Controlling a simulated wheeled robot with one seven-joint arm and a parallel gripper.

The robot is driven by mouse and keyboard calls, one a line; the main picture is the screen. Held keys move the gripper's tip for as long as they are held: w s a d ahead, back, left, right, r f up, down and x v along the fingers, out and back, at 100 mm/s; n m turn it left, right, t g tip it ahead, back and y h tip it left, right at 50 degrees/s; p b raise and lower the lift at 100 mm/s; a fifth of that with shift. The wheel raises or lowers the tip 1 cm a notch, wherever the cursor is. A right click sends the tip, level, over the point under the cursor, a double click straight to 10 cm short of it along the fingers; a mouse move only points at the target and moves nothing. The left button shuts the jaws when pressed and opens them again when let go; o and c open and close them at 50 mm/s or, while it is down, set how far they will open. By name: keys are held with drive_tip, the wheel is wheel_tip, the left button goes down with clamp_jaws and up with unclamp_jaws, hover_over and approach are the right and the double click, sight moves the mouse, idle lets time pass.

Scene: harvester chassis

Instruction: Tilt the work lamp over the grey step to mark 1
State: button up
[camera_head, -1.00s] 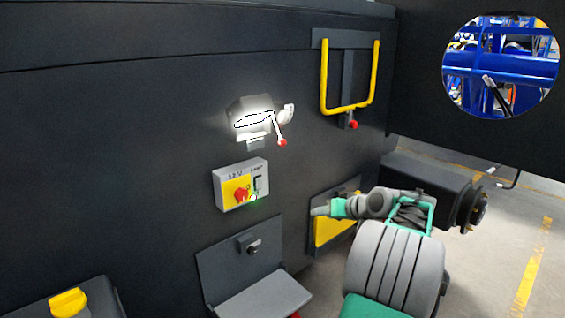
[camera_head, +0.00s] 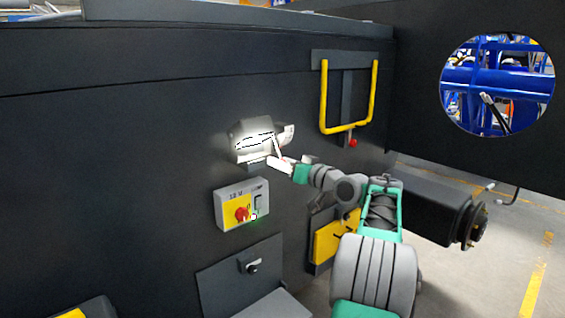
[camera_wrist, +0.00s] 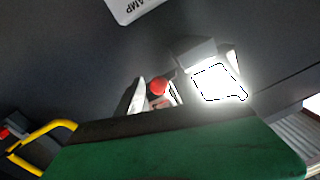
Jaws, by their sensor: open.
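The work lamp (camera_head: 252,138) is lit and mounted on the dark chassis wall, above the grey step (camera_head: 258,303). A pale lever with a red knob hangs at the lamp's right; in the head view my gripper mostly hides the knob. My gripper (camera_head: 279,163) is at the lever's lower end, just below and right of the lamp. In the wrist view the red knob (camera_wrist: 158,86) shows between the open fingers; I cannot tell whether they touch it. The lamp's glowing face (camera_wrist: 218,82) is right of it. The scale marks are not readable.
A switch box (camera_head: 242,204) with a red knob sits below the lamp. A yellow handle (camera_head: 349,127) with a red-tipped part is on the wall to the right. A yellow panel (camera_head: 333,237) is lower right, near my arm. A label plate (camera_wrist: 135,8) shows in the wrist view.

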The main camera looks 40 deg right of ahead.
clamp_jaws()
idle(0.4)
idle(0.9)
